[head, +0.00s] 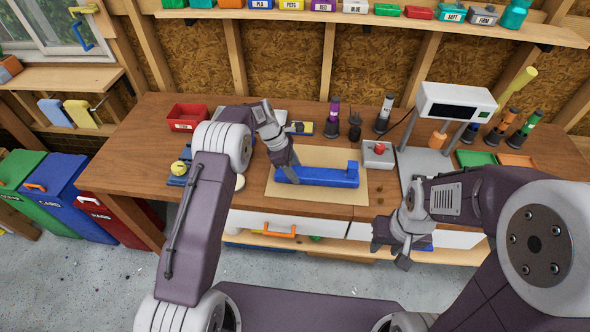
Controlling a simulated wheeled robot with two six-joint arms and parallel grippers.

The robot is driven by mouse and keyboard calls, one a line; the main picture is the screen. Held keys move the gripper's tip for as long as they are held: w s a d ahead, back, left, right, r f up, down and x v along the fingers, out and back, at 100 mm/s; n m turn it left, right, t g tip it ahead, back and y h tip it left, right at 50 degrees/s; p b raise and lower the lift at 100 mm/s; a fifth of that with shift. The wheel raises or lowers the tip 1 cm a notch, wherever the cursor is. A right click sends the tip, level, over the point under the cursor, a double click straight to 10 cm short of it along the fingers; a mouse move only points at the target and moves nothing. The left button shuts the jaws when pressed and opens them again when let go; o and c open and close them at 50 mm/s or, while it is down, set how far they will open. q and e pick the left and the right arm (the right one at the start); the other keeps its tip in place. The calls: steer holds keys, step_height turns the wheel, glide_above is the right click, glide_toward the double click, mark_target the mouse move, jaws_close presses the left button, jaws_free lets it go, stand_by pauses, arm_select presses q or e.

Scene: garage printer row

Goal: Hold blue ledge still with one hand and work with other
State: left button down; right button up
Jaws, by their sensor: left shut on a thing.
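The blue ledge (328,177) lies on a tan board (375,159) at the front middle of the workbench. It is a long bar with a raised block at its right end. My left gripper (290,177) reaches down onto the ledge's left end and is shut on it, hiding part of that end. My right gripper (389,255) hangs in front of the bench edge, to the right of and nearer than the ledge. Its fingers are apart, with nothing seen between them.
A grey box with a red button (379,154) stands right of the board. A 3D printer (456,102) stands behind my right arm. A red bin (187,117) is at the back left. Green (475,158) and orange (517,160) trays lie at the right. Small brown bits lie near the board's right edge.

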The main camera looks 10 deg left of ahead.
steer(key=shift+o, duration=0.3)
steer(key=shift+f, duration=0.1)
stand_by(1.4)
steer(key=shift+o, duration=1.3)
steer(key=shift+w, duration=0.15)
step_height(320, 180, up, 6)
steer(key=r+m+g, duration=0.1)
steer(key=m, duration=1.5)
glide_above(353, 165)
steer(key=shift+s+d+f, duration=0.25)
steer(key=shift+s+d, duration=0.15)
steer(key=shift+w+a+r+m, duration=0.15)
steer(key=shift+w+a+m, duration=0.25)
steer(key=shift+m, duration=0.4)
step_height(353, 165, down, 12)
steer(key=shift+w, duration=0.1)
jaws_close()
